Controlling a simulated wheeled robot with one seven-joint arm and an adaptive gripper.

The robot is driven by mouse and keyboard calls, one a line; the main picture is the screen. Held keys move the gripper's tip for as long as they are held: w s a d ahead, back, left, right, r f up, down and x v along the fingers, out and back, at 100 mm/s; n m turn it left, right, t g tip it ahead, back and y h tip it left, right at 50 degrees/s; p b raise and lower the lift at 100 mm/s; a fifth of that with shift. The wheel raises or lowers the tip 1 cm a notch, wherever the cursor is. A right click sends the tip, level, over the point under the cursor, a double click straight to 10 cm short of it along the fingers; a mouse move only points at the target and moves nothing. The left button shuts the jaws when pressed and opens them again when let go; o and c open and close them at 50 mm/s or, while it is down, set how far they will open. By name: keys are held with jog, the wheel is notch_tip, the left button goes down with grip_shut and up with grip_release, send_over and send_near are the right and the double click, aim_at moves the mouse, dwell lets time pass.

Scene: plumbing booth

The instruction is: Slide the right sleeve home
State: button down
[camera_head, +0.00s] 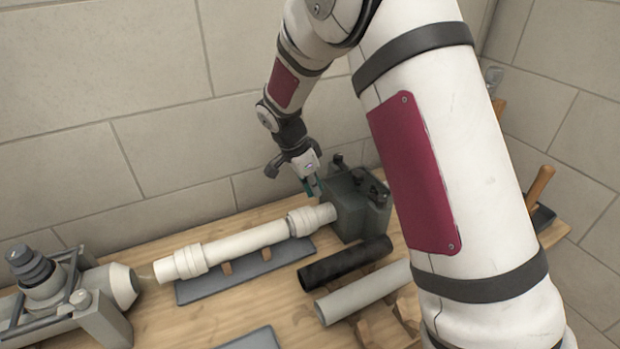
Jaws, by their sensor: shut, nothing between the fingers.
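A white pipe (243,244) lies level on wooden rests above a dark grey base plate. The right sleeve (305,220) is a white collar around the pipe's right end, close to the dark green-grey block (348,210). A second white sleeve (187,262) is around the pipe's left end. My gripper (316,191) points down just above the right sleeve and the block's left side. Its fingers are close together and hold nothing. Whether the fingertips touch the sleeve or the block cannot be told from this view.
A black tube (345,262) and a grey tube (362,292) lie right of the plate. A grey clamp-like fixture (70,295) with a pale cone stands at the left. A wooden handle (540,187) rises at the right. Tiled walls stand close behind the wooden bench (190,325).

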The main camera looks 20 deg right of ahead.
aim_at(303, 210)
jog(key=shift+x, duration=2.1)
jog(key=shift+a, duration=0.1)
jog(key=shift+s+a+b, duration=0.1)
jog(key=shift+s+a, duration=0.1)
jog(key=shift+a, duration=0.65)
jog(key=shift+s+a+b, duration=0.15)
jog(key=shift+a, duration=0.7)
jog(key=shift+s+a+b, duration=0.1)
jog(key=shift+s+a, duration=0.1)
jog(key=shift+a, duration=0.7)
jog(key=shift+r, duration=0.1)
